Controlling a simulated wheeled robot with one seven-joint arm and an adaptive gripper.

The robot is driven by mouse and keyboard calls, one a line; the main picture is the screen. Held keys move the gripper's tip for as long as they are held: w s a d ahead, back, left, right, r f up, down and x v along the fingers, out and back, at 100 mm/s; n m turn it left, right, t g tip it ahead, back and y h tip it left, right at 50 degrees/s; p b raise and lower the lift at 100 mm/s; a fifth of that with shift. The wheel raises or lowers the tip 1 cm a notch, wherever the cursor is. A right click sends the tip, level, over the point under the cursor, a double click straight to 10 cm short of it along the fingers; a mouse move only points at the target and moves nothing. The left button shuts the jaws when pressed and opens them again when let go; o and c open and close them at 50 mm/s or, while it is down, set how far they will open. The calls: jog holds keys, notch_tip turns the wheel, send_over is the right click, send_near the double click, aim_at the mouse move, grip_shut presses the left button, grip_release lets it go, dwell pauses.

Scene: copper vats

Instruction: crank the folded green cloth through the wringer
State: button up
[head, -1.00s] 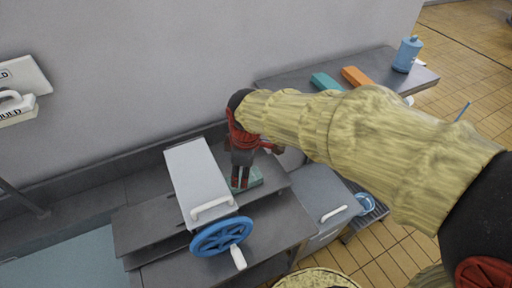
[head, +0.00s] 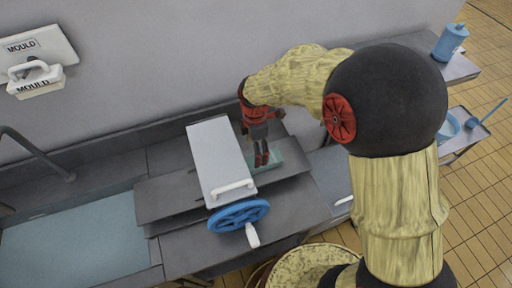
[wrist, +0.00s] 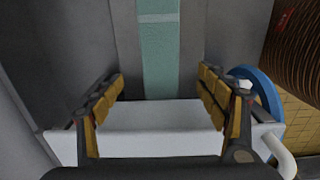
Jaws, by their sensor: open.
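The folded green cloth (head: 292,156) lies flat on the grey board at the right side of the wringer (head: 220,155). In the wrist view the cloth (wrist: 160,50) is a straight strip running up to the wringer's white cover (wrist: 150,115). The wringer has a blue crank wheel (head: 238,215) with a white handle (head: 252,236) at its front. My gripper (head: 262,160) points down over the cloth's end beside the cover. Its fingers (wrist: 162,88) are open, one on each side of the strip, with nothing between them gripped. Whether they touch the board cannot be told.
A water-filled basin (head: 70,240) lies left of the wringer. A blue bottle (head: 450,42) stands on the back bench. A round yellowish tub (head: 312,266) stands in front. My arm hides much of the right side.

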jog(key=shift+f+b, duration=0.35)
jog(key=shift+f, duration=3.55)
jog(key=shift+c, duration=0.7)
jog(key=c, duration=1.3)
jog(key=shift+d, duration=0.15)
